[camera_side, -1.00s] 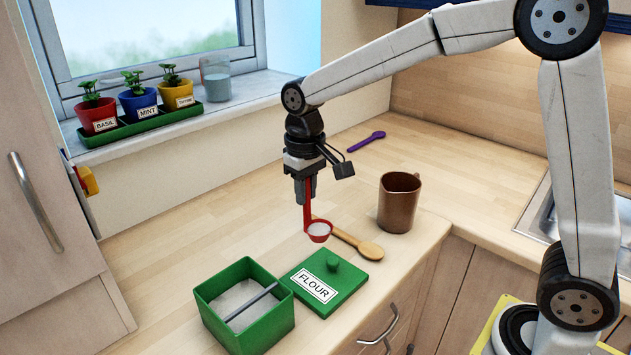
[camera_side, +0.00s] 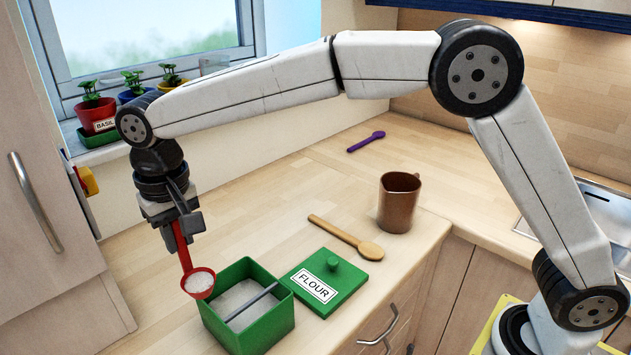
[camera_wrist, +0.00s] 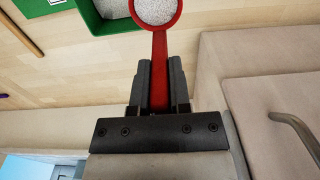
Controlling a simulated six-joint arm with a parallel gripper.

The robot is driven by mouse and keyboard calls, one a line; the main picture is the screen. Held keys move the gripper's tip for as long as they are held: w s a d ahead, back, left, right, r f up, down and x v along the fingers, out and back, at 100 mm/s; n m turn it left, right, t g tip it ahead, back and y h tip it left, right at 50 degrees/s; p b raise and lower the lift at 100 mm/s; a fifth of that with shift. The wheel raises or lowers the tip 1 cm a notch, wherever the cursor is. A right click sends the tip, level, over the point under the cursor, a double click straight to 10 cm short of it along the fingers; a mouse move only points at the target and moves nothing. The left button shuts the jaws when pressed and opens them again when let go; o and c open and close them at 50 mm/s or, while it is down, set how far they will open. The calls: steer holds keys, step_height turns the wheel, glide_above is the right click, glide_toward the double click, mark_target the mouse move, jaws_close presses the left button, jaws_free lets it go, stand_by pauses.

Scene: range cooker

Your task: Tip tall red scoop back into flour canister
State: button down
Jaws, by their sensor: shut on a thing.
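My gripper (camera_side: 180,226) is shut on the handle of the tall red scoop (camera_side: 187,262). The scoop's bowl holds white flour and hangs at the left of the green flour canister (camera_side: 270,327), close to its rim; whether they touch cannot be told. The canister is open, with flour inside and a grey bar across its top. In the wrist view the scoop (camera_wrist: 159,70) runs up between the fingers (camera_wrist: 159,85), its bowl full and partly cut off at the top edge. The canister (camera_wrist: 93,18) shows behind the bowl.
The green FLOUR lid (camera_side: 345,277) lies right of the canister. A wooden spoon (camera_side: 345,237), a brown jug (camera_side: 399,203) and a purple spoon (camera_side: 366,142) are farther back. A tall cabinet (camera_side: 45,200) stands close on the left. Potted herbs (camera_side: 96,111) line the windowsill.

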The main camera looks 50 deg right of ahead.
steer(key=shift+a, duration=0.3)
steer(key=shift+d+f, duration=0.1)
steer(key=shift+d, duration=0.1)
steer(key=d+f+y, duration=0.3)
steer(key=d+y, duration=0.1)
steer(key=d, duration=0.2)
steer(key=shift+d+f+y, duration=0.25)
steer(key=shift+d+y, duration=0.1)
steer(key=shift+y, duration=0.05)
stand_by(0.7)
steer(key=shift+d+f+y, duration=0.1)
steer(key=shift+d+y, duration=0.15)
steer(key=shift+y, duration=0.05)
steer(key=shift+d+f+y, duration=0.2)
steer(key=shift+d+y, duration=0.3)
steer(key=shift+y, duration=0.3)
steer(key=shift+d+f+y, duration=0.15)
steer(key=shift+y, duration=0.15)
stand_by(0.3)
steer(key=shift+d+f+y, duration=0.35)
steer(key=shift+d+y, duration=0.2)
steer(key=shift+y, duration=0.35)
